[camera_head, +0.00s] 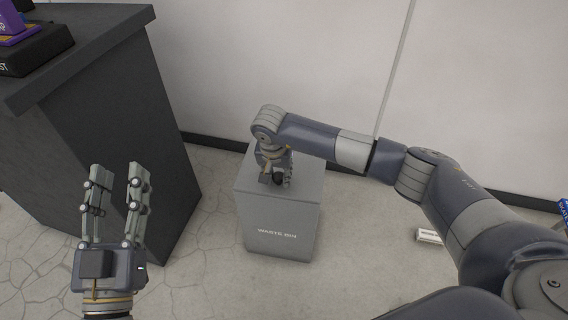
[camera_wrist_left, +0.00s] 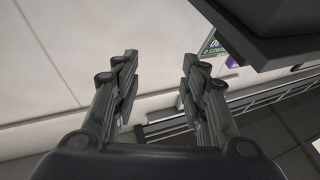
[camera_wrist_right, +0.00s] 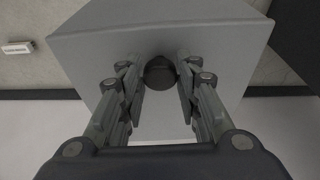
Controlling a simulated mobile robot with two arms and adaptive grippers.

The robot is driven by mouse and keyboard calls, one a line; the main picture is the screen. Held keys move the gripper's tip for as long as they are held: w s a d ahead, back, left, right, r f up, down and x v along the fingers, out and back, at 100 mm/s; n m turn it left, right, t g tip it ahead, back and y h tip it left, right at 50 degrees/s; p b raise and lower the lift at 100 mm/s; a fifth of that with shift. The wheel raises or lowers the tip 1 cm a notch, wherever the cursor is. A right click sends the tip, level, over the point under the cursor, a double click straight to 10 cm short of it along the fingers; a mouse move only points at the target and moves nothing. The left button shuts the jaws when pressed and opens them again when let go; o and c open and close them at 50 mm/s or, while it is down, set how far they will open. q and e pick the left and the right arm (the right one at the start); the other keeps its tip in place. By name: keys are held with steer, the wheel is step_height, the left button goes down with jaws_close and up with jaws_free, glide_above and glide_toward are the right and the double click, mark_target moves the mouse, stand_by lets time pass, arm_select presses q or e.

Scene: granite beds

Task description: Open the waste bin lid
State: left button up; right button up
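The grey waste bin (camera_head: 282,222) stands on the floor with its lettered front towards me, and its lid (camera_head: 307,184) lies flat and closed on top. A dark round knob (camera_wrist_right: 159,72) sits on the lid. My right gripper (camera_head: 277,181) points down over the lid, with its fingers on either side of the knob. In the right wrist view the fingertips (camera_wrist_right: 158,75) are close to the knob; I cannot tell whether they touch it. My left gripper (camera_head: 117,170) is open and empty, raised to the left of the bin.
A dark counter (camera_head: 140,110) stands left of the bin, with a purple and black item (camera_head: 30,42) on top. A white wall (camera_head: 300,60) is close behind. A small white labelled box (camera_head: 429,236) lies on the floor to the right. Floor in front of the bin is clear.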

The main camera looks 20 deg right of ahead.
steer(key=shift+r, duration=0.1)
steer(key=shift+r, duration=0.15)
steer(key=shift+w+d+r+p, duration=0.15)
steer(key=shift+r+p, duration=0.15)
steer(key=shift+r, duration=0.2)
steer(key=shift+w+r+p, duration=0.15)
steer(key=shift+r+p, duration=0.15)
steer(key=shift+r, duration=0.15)
arm_select(q)
step_height(320, 180, down, 9)
steer(key=a+g+y, duration=0.1)
steer(key=g+y, duration=0.1)
steer(key=g, duration=0.3)
steer(key=shift+w+p, duration=0.4)
steer(key=shift+w, duration=0.05)
arm_select(e)
steer(key=shift+w+d+r, duration=0.15)
steer(key=shift+w+r, duration=0.1)
steer(key=shift+r, duration=0.6)
arm_select(q)
steer(key=shift+f, duration=0.1)
